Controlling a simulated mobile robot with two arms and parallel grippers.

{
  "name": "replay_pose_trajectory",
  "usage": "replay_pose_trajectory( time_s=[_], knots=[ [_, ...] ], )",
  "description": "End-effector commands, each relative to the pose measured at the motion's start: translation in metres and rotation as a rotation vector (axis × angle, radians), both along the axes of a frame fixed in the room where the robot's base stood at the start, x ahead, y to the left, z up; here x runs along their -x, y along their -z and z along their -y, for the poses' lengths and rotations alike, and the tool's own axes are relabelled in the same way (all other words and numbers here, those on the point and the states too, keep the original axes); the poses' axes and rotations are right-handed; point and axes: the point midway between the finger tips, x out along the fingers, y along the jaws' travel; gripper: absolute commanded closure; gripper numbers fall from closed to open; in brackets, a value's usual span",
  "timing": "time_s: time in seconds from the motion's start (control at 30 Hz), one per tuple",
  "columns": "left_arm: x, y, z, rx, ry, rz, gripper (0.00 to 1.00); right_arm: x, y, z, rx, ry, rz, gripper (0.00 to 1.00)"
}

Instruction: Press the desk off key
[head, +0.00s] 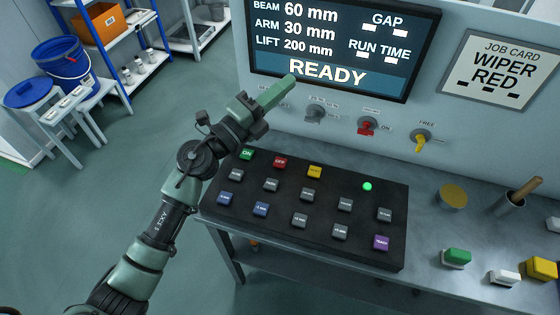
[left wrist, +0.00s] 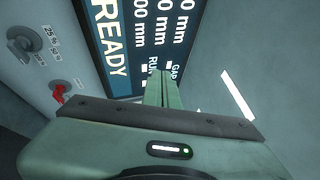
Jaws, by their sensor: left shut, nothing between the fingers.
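The desk off key is a red key marked OFF (head: 280,162) in the back row of a black key desk (head: 325,245). A green ON key (head: 246,154) sits to its left and a yellow key (head: 314,172) to its right. My left gripper (head: 288,80) is shut and empty. In the head view it appears above the OFF key, in front of the lower edge of the READY screen (head: 328,70). In the left wrist view my fingers (left wrist: 161,76) are together before the panel, and no keys show there. My right gripper is in neither view.
The panel carries a grey knob (head: 316,113), a red switch (head: 367,124) and a yellow switch (head: 421,138). A job card (head: 502,68) reads WIPER RED.

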Motion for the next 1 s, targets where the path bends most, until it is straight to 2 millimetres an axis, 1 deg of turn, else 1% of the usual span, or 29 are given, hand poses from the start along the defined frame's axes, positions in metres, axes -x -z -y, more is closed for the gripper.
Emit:
replay_pose_trajectory(
  time_s=[0.03, 0.07, 0.1, 0.17, 0.2, 0.27, 0.3, 0.4, 0.5, 0.57, 0.87, 1.0],
  knots=[
    [-0.003, 0.014, 0.02, -0.163, 0.082, 0.043, 1.0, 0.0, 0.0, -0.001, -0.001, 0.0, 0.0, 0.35],
    [-0.003, 0.027, 0.03, -0.266, 0.132, 0.059, 1.0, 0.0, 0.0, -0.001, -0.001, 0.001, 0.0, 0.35],
    [-0.004, 0.045, 0.038, -0.399, 0.192, 0.071, 1.0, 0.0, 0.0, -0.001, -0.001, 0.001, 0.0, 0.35],
    [-0.007, 0.074, 0.04, -0.588, 0.267, 0.07, 1.0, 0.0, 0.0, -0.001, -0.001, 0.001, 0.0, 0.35],
    [-0.009, 0.092, 0.037, -0.701, 0.308, 0.06, 1.0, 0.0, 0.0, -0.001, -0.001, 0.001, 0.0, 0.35],
    [-0.014, 0.115, 0.026, -0.852, 0.352, 0.036, 1.0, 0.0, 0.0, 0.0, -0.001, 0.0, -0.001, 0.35],
    [-0.016, 0.127, 0.018, -0.936, 0.376, 0.016, 1.0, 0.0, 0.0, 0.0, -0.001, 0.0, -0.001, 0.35],
    [-0.021, 0.147, -0.003, -1.086, 0.411, -0.029, 1.0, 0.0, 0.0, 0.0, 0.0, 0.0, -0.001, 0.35],
    [-0.023, 0.156, -0.014, -1.157, 0.427, -0.056, 1.0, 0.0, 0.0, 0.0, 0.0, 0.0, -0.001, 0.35],
    [-0.023, 0.158, -0.017, -1.172, 0.43, -0.063, 1.0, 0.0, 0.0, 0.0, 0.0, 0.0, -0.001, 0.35],
    [-0.023, 0.159, -0.017, -1.173, 0.431, -0.063, 1.0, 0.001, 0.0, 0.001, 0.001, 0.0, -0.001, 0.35],
    [-0.023, 0.162, -0.017, -1.172, 0.43, -0.063, 1.0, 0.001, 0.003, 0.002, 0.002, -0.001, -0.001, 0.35]
  ],
)
